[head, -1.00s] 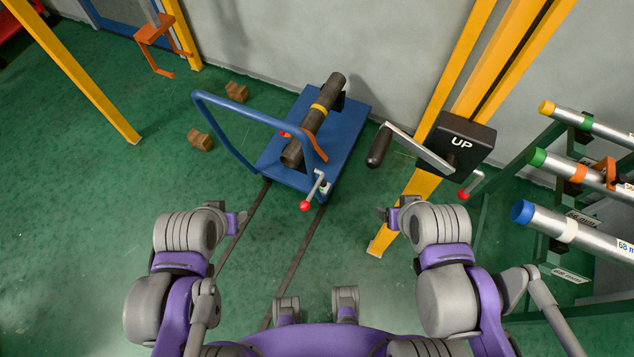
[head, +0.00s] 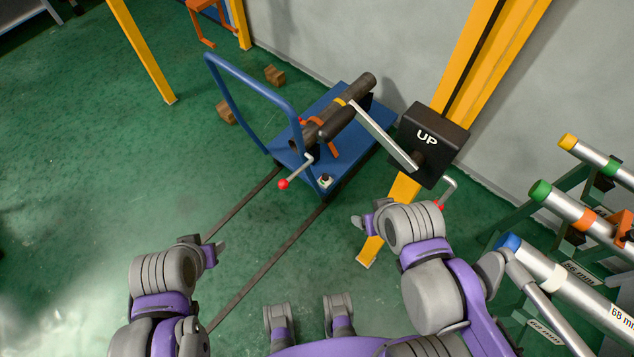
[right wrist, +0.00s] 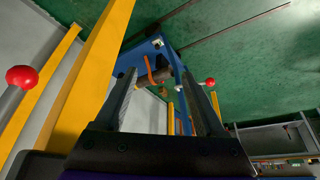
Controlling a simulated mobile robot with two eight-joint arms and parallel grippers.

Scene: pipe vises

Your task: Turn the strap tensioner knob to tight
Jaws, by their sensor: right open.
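A blue cart (head: 352,96) carries a dark pipe (head: 366,86) with a yellow band and an orange strap (head: 333,143). A grey lever with a red ball (head: 283,184) is at its near end. A small pale knob-like part (head: 325,180) sits at the cart's near corner; its setting is too small to read. In the right wrist view the cart (right wrist: 152,45) shows beyond my right gripper (right wrist: 160,72), which is open and empty. In the head view my right gripper (head: 362,222) is apart from the cart, nearer to me. My left gripper (head: 218,250) is low at left, touching nothing visible; its fingers are unclear.
A rack of pipes (head: 590,215) stands right. Wooden blocks (head: 274,75) lie behind the cart. Floor at left is clear.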

